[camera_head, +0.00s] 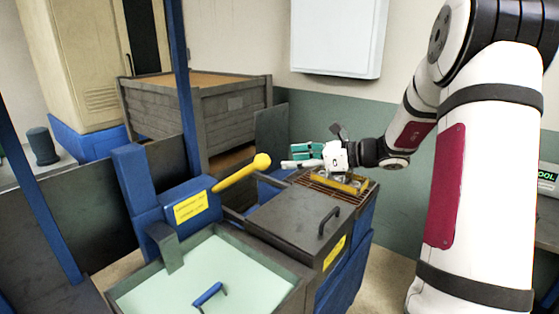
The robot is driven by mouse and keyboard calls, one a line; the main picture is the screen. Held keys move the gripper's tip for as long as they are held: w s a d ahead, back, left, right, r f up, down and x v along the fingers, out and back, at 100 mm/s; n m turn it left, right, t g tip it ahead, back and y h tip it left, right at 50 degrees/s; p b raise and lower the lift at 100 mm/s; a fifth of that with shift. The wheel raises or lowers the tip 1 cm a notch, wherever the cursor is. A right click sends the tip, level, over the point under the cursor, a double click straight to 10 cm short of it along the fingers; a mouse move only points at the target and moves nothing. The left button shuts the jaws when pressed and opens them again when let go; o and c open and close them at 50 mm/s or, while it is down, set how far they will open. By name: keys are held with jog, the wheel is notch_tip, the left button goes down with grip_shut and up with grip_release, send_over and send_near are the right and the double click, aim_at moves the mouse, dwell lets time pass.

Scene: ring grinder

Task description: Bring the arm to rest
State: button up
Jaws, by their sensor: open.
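My arm (490,150) comes in from the upper right and reaches left across the picture. My gripper (290,158) is at its end, with its teal and white fingers pointing left. It is open and I see nothing between its fingers. It is above the far side of the grinder machine, over or just behind a grate (322,188) with a yellow piece (342,184) on it. I cannot tell how high above the grate it is, or whether it touches anything.
A dark lid with a handle (328,221) lies nearer on the machine. A yellow lever (242,172) sticks up left of my gripper. A blue post (180,80) and a grey crate (225,118) stand behind. A white box (337,35) hangs on the wall.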

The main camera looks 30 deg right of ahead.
jog(key=shift+v, duration=0.8)
jog(key=shift+a, duration=0.1)
jog(key=s+a+r+n+g+h, duration=0.1)
jog(key=s+a+n+g, duration=0.3)
jog(key=s+a+n, duration=0.45)
jog(key=s+a+r+n+g+h, duration=0.1)
jog(key=s+a+n+g, duration=0.3)
jog(key=a, duration=0.7)
jog(key=s+r+n+t+h, duration=0.1)
jog(key=s+n+h, duration=0.6)
jog(key=s+n, duration=0.8)
jog(key=shift+s+a+r+n+t, duration=0.3)
jog(key=shift+a+n, duration=0.05)
jog(key=shift+n, duration=0.1)
